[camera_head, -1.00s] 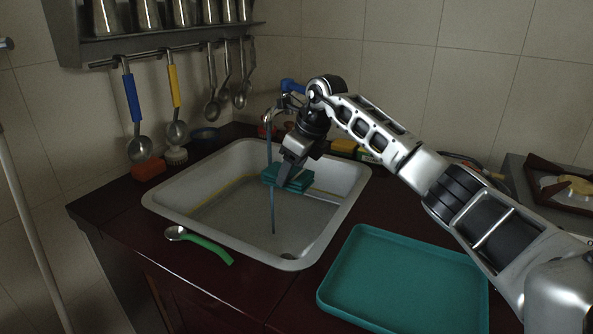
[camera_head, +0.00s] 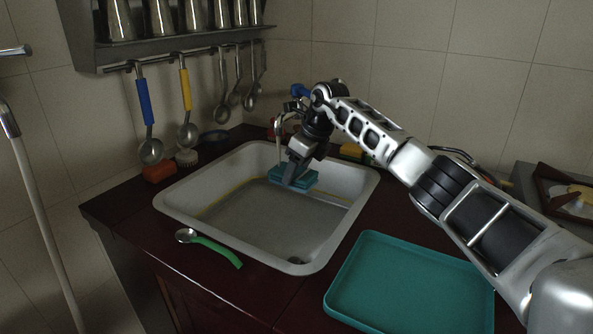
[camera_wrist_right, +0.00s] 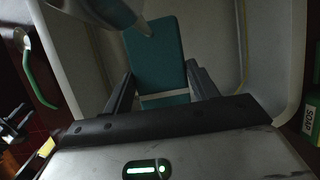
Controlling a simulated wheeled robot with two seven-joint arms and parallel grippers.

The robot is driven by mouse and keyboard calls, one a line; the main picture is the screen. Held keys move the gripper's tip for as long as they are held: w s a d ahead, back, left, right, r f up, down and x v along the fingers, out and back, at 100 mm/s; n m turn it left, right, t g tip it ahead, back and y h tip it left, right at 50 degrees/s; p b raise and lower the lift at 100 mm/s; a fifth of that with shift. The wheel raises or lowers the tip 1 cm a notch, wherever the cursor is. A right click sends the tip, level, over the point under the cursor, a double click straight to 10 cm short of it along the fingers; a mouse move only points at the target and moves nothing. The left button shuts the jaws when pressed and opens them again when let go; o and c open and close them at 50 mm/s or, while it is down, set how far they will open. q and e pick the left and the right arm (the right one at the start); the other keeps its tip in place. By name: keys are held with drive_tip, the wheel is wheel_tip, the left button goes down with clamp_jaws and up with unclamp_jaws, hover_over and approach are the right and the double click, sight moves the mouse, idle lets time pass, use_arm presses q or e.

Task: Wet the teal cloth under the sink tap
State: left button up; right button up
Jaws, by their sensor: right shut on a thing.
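The folded teal cloth (camera_head: 301,177) is held over the basin of the white sink (camera_head: 190,212), below its rim. My right gripper (camera_head: 295,172) is shut on it. In the right wrist view the cloth (camera_wrist_right: 157,62) extends flat between the two fingers (camera_wrist_right: 158,88). The tap (camera_head: 283,112) stands at the sink's back corner, partly behind my right gripper. A thin stream (camera_head: 279,147) comes down from it and ends at the cloth's left part; no stream shows below the cloth. My left gripper is out of view.
A teal tray (camera_head: 415,285) lies on the dark counter at front right. A green-handled spoon (camera_head: 222,250) lies by the sink's front left edge. Ladles (camera_head: 150,150) hang from the rail behind.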

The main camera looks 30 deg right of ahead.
sight(300, 178)
drive_tip(key=shift+s, duration=0.1)
drive_tip(key=shift+s+a+p, duration=0.2)
drive_tip(key=shift+s, duration=0.6)
drive_tip(key=shift+s+a+p, duration=0.2)
drive_tip(key=shift+s, duration=0.6)
drive_tip(key=shift+s+a, duration=0.2)
drive_tip(key=shift+s, duration=0.55)
drive_tip(key=shift+s+a, duration=0.25)
drive_tip(key=shift+s, duration=0.45)
drive_tip(key=shift+s+a, duration=0.2)
drive_tip(key=shift+s, duration=0.55)
